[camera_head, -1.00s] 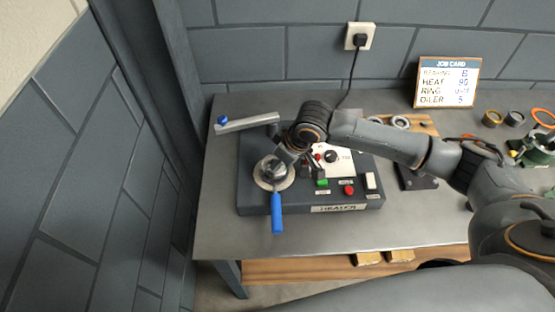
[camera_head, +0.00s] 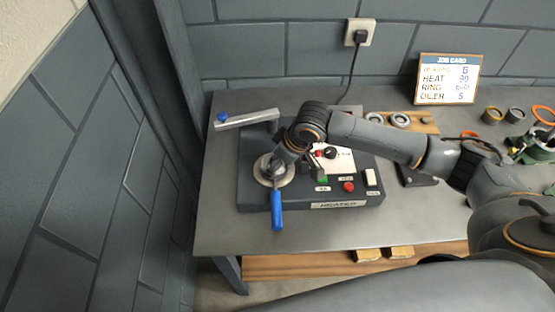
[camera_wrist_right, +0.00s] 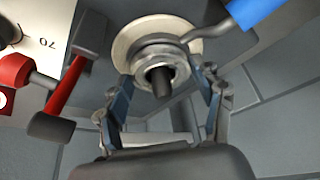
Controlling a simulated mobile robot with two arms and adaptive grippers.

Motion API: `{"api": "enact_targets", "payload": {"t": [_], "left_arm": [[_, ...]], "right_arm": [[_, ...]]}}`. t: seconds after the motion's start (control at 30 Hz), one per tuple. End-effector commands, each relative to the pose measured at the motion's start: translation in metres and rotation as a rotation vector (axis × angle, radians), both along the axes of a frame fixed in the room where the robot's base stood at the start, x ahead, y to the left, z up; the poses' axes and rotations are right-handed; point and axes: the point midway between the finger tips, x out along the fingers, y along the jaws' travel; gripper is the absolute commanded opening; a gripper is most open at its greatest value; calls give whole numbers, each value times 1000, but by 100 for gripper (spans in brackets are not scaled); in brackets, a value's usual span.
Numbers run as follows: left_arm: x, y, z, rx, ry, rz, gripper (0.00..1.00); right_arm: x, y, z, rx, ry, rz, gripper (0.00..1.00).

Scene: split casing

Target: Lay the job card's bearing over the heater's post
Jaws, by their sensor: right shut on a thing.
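The heater (camera_head: 225,185) is a dark box at the left of the bench, with a pale round disc (camera_wrist_right: 127,42) on its top. My right gripper (camera_head: 274,170) points down over this disc. In the right wrist view, the gripper's (camera_wrist_right: 166,88) two blue-grey fingers are shut on a metal ring, the bearing (camera_wrist_right: 148,60). A dark post (camera_wrist_right: 161,83) shows in the ring's middle, and the ring appears to be around it. I cannot tell whether the ring rests on the disc. The job card (camera_head: 448,80) stands at the back. My left gripper is not in view.
Buttons and a dial are to the right. More rings (camera_head: 400,120) sit on a wooden board. The front edge of the bench is clear.

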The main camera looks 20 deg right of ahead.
Motion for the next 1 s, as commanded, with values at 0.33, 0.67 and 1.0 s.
{"api": "enact_targets", "payload": {"t": [0.33, 0.67, 1.0], "left_arm": [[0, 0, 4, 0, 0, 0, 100], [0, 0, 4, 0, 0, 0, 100], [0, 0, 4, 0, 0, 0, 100]], "right_arm": [[1, 0, -1, 1, -2, 0, 73], [0, 0, -2, 1, -1, 0, 94], [0, 0, -2, -1, 1, 0, 94]]}}
